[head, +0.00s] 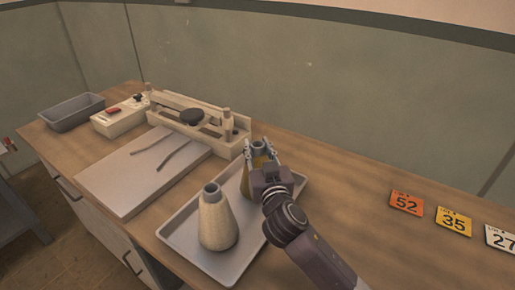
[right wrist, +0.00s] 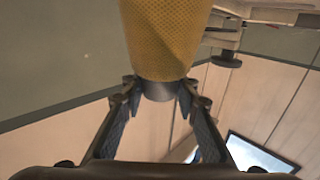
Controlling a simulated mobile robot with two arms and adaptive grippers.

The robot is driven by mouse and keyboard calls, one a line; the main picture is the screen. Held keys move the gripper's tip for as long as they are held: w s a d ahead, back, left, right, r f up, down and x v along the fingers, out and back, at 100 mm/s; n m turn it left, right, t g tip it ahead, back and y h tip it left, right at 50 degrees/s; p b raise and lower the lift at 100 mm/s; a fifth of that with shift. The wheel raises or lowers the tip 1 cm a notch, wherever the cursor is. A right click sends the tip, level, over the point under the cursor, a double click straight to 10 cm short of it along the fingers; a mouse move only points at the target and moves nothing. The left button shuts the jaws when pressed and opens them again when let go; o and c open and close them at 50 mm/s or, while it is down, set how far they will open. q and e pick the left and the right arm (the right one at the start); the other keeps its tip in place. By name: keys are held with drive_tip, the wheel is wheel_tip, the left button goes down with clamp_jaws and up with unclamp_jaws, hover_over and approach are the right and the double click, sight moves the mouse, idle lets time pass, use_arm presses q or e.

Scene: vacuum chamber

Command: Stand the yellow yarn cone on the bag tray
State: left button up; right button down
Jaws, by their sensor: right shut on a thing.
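The yellow yarn cone (head: 247,182) is partly hidden behind my right gripper (head: 261,155) in the head view. In the right wrist view the yellow cone (right wrist: 160,40) shows large, with its dark grey end (right wrist: 160,90) between the two fingers. My right gripper is shut on it. A shallow grey tray (head: 178,236), which looks like the bag tray, lies below the gripper. The cone is over or at the tray's far right part; I cannot tell whether it touches. My left gripper is not in view.
A cream cone (head: 217,222) stands upright on the tray's near part, left of my right arm. A pale board (head: 125,180) with two dark strips, a sealer-like device (head: 190,122), a control box (head: 120,115) and a grey bin (head: 72,112) stand left. Number cards (head: 455,222) lie right.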

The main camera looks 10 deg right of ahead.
drive_tip(key=c, duration=1.5)
unclamp_jaws()
drive_tip(key=shift+f, duration=0.15)
